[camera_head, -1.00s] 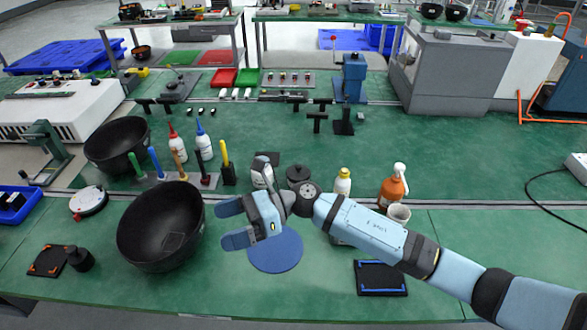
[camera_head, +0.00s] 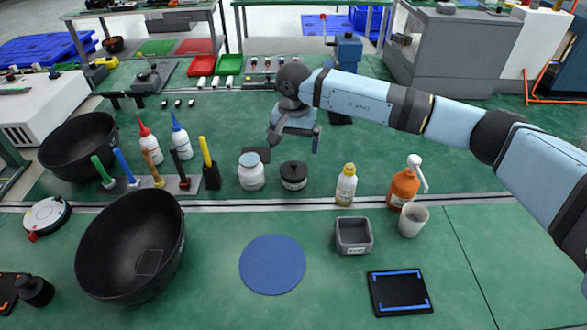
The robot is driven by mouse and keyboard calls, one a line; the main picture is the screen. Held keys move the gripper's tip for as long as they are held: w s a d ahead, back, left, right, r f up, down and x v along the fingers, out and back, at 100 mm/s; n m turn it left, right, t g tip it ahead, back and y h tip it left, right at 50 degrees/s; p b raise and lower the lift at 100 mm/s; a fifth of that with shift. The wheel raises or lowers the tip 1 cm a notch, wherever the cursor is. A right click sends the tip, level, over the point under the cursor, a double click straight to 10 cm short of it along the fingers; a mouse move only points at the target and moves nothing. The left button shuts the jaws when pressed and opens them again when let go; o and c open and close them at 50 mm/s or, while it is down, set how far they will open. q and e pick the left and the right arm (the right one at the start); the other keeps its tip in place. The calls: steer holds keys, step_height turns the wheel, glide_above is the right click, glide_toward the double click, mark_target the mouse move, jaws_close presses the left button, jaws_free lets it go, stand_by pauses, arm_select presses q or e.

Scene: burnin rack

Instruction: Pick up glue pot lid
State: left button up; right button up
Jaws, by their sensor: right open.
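A black round pot (camera_head: 293,180) with a small label stands on the green bench near the rail. Its black lid (camera_head: 293,168) with a small knob is on top; I take this as the glue pot lid. A white jar (camera_head: 251,174) stands just left of it. My right gripper (camera_head: 296,139) is open and empty, fingers apart and pointing down. In the picture it is just above the lid and apart from it; its exact height is hard to tell. My left gripper is out of view.
A tool holder (camera_head: 150,186) and a large black bowl (camera_head: 130,245) are left.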

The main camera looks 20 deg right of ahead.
mark_target(294, 164)
step_height(294, 164, down, 9)
steer(key=shift+w+r, duration=0.15)
steer(key=c, duration=0.8)
